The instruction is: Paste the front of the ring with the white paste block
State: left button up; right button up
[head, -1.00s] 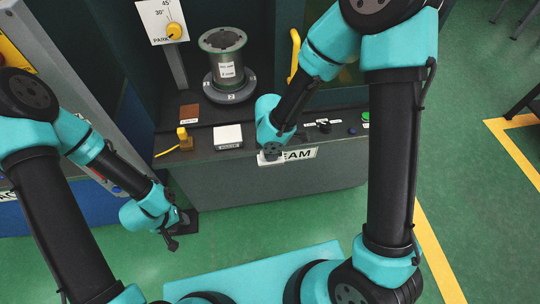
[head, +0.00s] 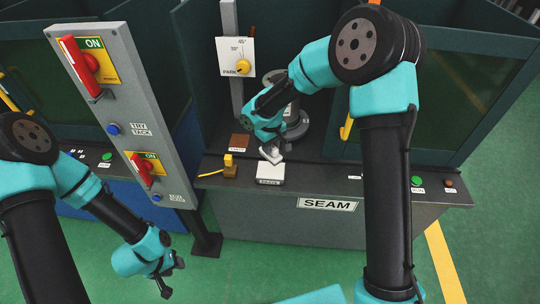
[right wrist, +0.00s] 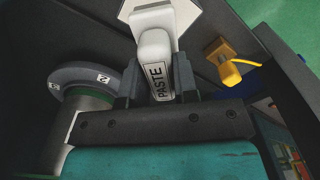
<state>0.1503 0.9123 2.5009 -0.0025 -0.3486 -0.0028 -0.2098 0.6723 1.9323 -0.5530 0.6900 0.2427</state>
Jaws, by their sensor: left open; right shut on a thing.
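My right gripper (head: 271,153) is shut on the white paste block (right wrist: 157,66), whose side reads PASTE in the right wrist view. The block is just behind and above a flat white pad (head: 270,175) at the bench front; I cannot tell whether they touch. The grey flange ring (head: 299,127) with number tags sits around the foot of a metal cylinder, partly hidden behind my right arm. The ring (right wrist: 72,76) shows at the left of the right wrist view, apart from the block. My left gripper (head: 170,279) is open and empty, low in front of the bench.
A yellow clamp-like part (head: 229,163) with a yellow cable stands left of the pad. A brown plate (head: 241,141) lies behind it. A dial panel with a yellow knob (head: 243,66) stands behind the bench. A grey switch post (head: 126,110) rises at left.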

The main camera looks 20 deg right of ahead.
aim_at(271, 157)
jog(key=shift+d+f, duration=0.1)
dwell(0.3)
jog(key=shift+f, duration=2.9)
jog(key=shift+f, duration=0.65)
dwell(0.5)
jog(key=shift+r, duration=0.1)
jog(key=shift+r, duration=3.5)
jog(key=shift+s+d+r+m, duration=0.1)
jog(key=shift+d+r+m, duration=0.6)
jog(key=shift+m, duration=0.65)
jog(key=shift+s+d+r+m, duration=0.1)
jog(key=shift+d+r+m, duration=0.6)
jog(key=shift+m, duration=0.7)
jog(key=shift+d+r+m, duration=0.45)
jog(key=shift+r+m, duration=0.5)
jog(key=shift+m, duration=0.4)
